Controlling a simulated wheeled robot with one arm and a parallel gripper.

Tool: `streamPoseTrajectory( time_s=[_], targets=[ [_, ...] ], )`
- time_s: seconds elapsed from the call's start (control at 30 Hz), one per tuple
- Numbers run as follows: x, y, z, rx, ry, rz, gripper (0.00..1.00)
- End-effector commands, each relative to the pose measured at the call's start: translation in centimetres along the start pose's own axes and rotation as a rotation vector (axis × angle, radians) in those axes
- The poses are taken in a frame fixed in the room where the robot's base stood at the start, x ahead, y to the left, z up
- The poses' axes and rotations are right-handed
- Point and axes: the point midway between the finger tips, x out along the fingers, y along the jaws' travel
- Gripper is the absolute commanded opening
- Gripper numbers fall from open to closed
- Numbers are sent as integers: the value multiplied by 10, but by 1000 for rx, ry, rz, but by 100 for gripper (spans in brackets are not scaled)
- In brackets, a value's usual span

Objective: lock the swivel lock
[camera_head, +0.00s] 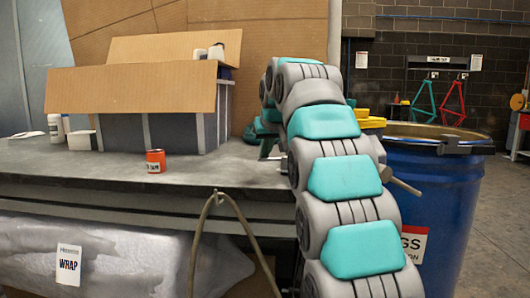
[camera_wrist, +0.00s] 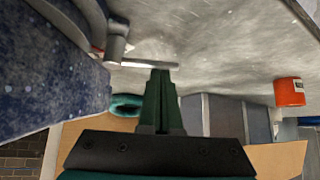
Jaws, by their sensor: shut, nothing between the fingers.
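A grey metal lever (camera_wrist: 150,65) on a round grey post shows in the wrist view; I take it to be the swivel lock's handle. My gripper (camera_wrist: 161,74) has its dark green fingers together and empty. Their tips are right beside the lever, near its free end; I cannot tell whether they touch it. In the head view my grey and teal arm covers much of the area around the lock, and the gripper is mostly hidden behind it. Whether the lock is locked cannot be told.
An orange-red can (camera_head: 155,161) and an open cardboard-flapped box (camera_head: 150,92) stand on the grey bench (camera_head: 60,165). A blue drum (camera_head: 440,200) stands close to the right of my arm. A hose (camera_head: 240,215) loops before the bench.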

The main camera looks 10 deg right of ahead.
Motion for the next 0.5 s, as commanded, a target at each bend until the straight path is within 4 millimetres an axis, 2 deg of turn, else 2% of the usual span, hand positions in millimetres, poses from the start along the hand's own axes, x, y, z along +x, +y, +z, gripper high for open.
streamPoseTrajectory(
  time_s=[0.5],
  targets=[
    [-3, 0, 4, -63, 0, -60, 0]
  ],
)
